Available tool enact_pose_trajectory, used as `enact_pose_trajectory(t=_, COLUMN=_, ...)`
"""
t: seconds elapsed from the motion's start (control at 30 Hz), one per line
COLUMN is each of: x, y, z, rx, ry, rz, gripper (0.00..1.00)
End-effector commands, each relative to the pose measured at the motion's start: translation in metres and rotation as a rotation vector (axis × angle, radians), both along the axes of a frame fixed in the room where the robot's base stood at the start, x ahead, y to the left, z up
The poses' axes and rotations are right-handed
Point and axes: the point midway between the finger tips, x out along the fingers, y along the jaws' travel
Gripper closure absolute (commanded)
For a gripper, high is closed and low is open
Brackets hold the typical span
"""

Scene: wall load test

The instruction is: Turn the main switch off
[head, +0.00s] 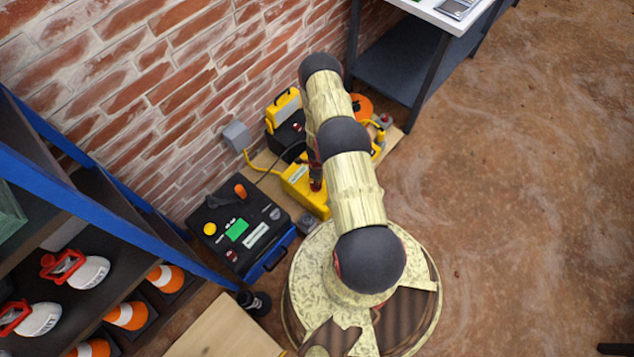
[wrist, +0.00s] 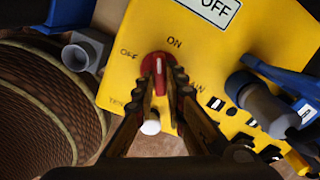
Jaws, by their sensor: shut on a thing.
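The main switch is a red knob (wrist: 158,66) with a white mark, on a yellow box (wrist: 125,75) in the wrist view. The labels ON and OFF stand printed just above it, and a plate above reads OFF. My gripper (wrist: 160,82) has its two fingers closed on the knob from either side. The fingers hide the knob's lower part; its upper end lies between the two labels. In the head view the yellow box (head: 298,184) sits low by the brick wall, partly behind my arm, and my fingertips are hard to make out.
A black case (head: 215,218) with an orange knob stands left of the yellow box. A grey wall socket (head: 236,135) has a yellow cable. A blue-framed shelf (head: 100,205) is at left, a table (head: 440,15) at the back. In the wrist view a grey-blue plug (wrist: 255,92) is right of the knob.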

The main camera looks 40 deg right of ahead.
Motion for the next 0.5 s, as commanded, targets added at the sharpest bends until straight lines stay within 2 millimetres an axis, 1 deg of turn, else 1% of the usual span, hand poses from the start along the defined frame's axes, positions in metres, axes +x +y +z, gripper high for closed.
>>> enact_pose_trajectory(t=0.5, x=0.0016, y=-0.0012, z=-0.0001, rx=0.001, ry=-0.001, rz=0.491, gripper=1.00)
